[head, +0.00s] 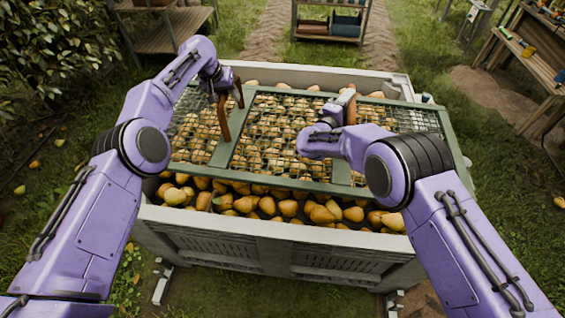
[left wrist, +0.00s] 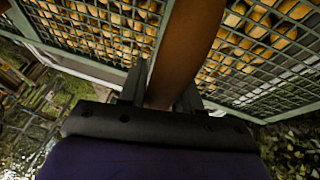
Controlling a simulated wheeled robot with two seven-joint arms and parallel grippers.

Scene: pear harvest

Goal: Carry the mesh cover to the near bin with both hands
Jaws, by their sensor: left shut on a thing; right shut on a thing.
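The mesh cover (head: 300,184), a dark green frame with wire grid and brown handles, is above the pear-filled bin in the head view. It also fills much of the left wrist view (left wrist: 95,22). It sits slightly askew, its right end overhanging the bin's right side. A strip of pears (head: 290,208) shows uncovered along the near side. My left gripper (head: 228,92) is shut on the left brown handle (head: 222,122), which runs between its fingers in the left wrist view (left wrist: 188,45). My right gripper (head: 335,118) is shut on the right handle (head: 349,106), its fingers partly hidden.
The large grey bin (head: 270,250) stands on grass directly in front of me. A wooden shelf (head: 165,38) is at the back left, a rack with crates (head: 330,22) behind, and a workbench (head: 530,60) at the right. A few pears lie on the grass.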

